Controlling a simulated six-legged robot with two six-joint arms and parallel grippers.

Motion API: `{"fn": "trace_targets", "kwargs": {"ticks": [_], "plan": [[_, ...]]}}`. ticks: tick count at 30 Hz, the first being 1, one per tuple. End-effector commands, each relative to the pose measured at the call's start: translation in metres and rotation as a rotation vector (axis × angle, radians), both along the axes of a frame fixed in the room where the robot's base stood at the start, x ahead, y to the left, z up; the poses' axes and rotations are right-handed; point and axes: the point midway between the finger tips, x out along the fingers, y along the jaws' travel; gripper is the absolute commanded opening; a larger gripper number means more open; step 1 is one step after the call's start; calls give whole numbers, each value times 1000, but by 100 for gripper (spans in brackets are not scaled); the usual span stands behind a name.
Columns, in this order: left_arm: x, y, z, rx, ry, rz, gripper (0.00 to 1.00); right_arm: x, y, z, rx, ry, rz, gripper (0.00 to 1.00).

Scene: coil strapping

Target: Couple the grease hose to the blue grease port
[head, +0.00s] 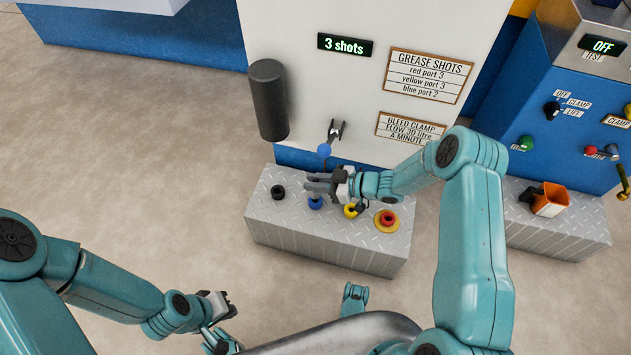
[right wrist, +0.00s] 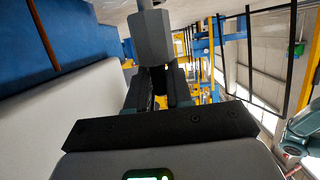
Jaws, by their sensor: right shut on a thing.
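The blue grease port (head: 316,203) is on top of the tread-plate block, second from the left. A narrower stem runs from this piece, between the dark fingers (right wrist: 158,88). In the head view the fingers mostly hide the piece, and I cannot tell whether it touches the port. My left gripper (head: 226,322) is low at the left, fingers apart and empty, far from the block.
The block (head: 330,245) also carries a black port (head: 278,192), a yellow port (head: 351,211) and a red port (head: 388,219). A blue-knobbed lever (head: 324,150) juts from the white panel behind. A display (head: 345,45) reads "3 shots". A sign (head: 428,75) lists blue port 2.

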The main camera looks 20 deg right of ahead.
Motion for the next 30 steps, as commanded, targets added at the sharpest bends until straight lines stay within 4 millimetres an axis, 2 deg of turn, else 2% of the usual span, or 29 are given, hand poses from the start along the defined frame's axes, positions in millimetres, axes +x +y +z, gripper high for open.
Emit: {"fn": "trace_targets", "kwargs": {"ticks": [30], "plan": [[0, 0, -32, 0, 0, 0, 0, 0, 0, -32, 0, 0, 0, 0]]}}
